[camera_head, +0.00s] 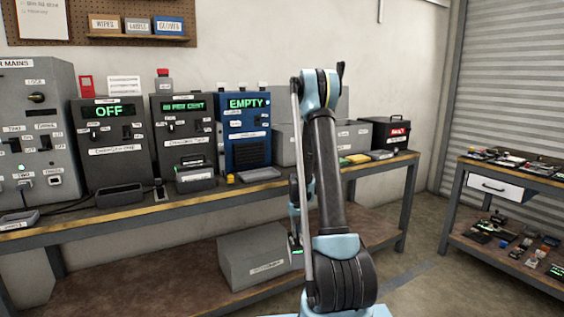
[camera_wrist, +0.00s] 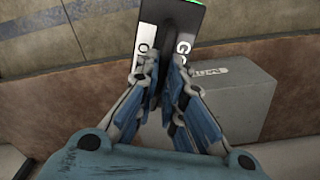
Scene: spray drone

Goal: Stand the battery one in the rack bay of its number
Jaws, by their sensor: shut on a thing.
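My gripper (camera_wrist: 166,85) is shut on a dark battery (camera_wrist: 165,35) in the wrist view. The battery has white labels on its face, partly covered by the fingers, and a green strip at its top edge. I cannot read its number. In the head view my arm hides most of the gripper, which is low in front of the bench. I cannot pick out a numbered rack bay in either view.
A workbench (camera_head: 235,195) carries machines reading OFF (camera_head: 108,140), a per cent figure (camera_head: 185,130) and EMPTY (camera_head: 245,130). A grey box (camera_head: 250,255) sits on its lower shelf and shows in the wrist view (camera_wrist: 235,100). A second table (camera_head: 510,180) at right holds small items.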

